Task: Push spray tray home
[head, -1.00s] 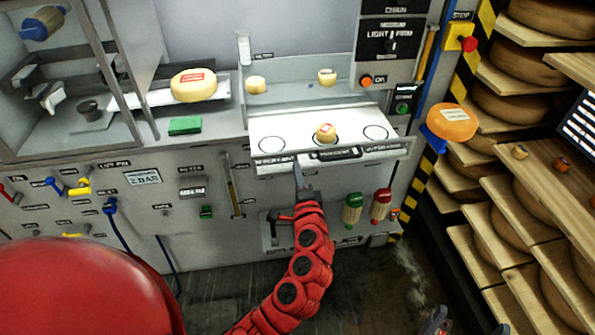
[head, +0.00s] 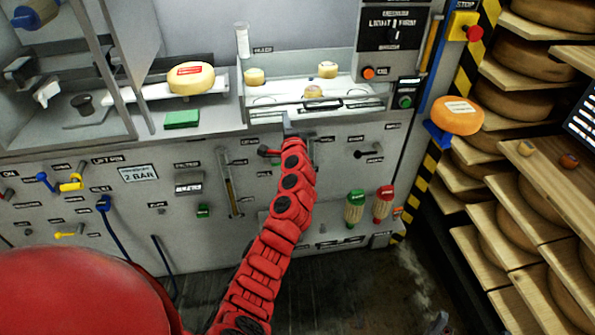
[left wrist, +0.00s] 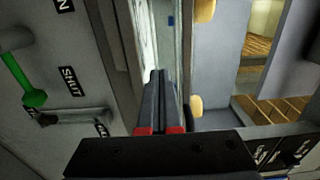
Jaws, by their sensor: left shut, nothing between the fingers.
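The white spray tray (head: 345,114) is in the recess of the grey machine, its front edge close to the line of the machine's front.
Two small cheeses (head: 328,70) stand behind the tray. A labelled cheese (head: 191,78) and green block (head: 182,119) are to the left. Levers and green and red handles (head: 355,208) stick out below. An orange cheese (head: 457,115) and cheese shelves (head: 500,185) are on the right.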

